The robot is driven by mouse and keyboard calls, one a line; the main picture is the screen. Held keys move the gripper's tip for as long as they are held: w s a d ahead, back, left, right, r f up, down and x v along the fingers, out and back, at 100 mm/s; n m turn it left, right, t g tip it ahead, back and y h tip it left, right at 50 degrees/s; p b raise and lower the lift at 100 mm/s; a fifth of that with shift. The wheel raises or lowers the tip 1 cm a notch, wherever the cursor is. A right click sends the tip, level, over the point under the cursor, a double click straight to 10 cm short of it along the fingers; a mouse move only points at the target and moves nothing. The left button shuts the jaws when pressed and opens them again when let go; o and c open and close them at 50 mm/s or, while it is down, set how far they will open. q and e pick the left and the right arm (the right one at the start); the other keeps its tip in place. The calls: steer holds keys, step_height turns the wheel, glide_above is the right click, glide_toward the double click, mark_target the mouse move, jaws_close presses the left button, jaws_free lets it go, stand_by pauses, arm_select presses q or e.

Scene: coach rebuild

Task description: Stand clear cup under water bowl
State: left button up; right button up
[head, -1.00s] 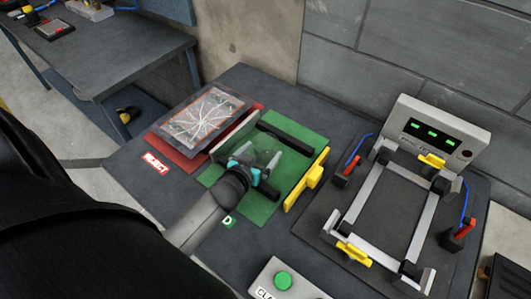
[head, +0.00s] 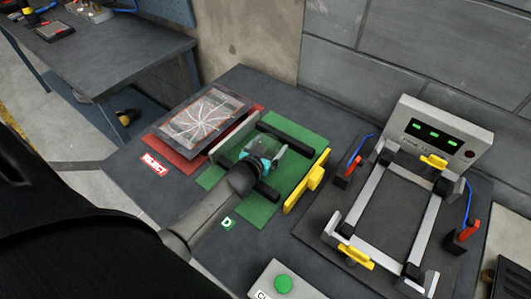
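No clear cup or water bowl can be made out on the workbench. My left gripper (head: 264,153) reaches in from the lower left over the green mat (head: 290,130), between two black bars (head: 286,138). Its grey and teal fingers look apart. A faint see-through patch shows between them, and I cannot tell whether it is an object or part of the fingers. My wrist hides part of the mat. My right gripper is out of view.
A cracked glass panel (head: 207,121) lies on a red mat (head: 180,160) labelled REJECT. A yellow handled piece (head: 309,181) stands at the green mat's right edge. A clamp frame (head: 425,205) with a display box (head: 438,133) is at right. A green button (head: 283,284) is in front.

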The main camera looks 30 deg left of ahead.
arm_select(q)
steer(key=c, duration=1.1)
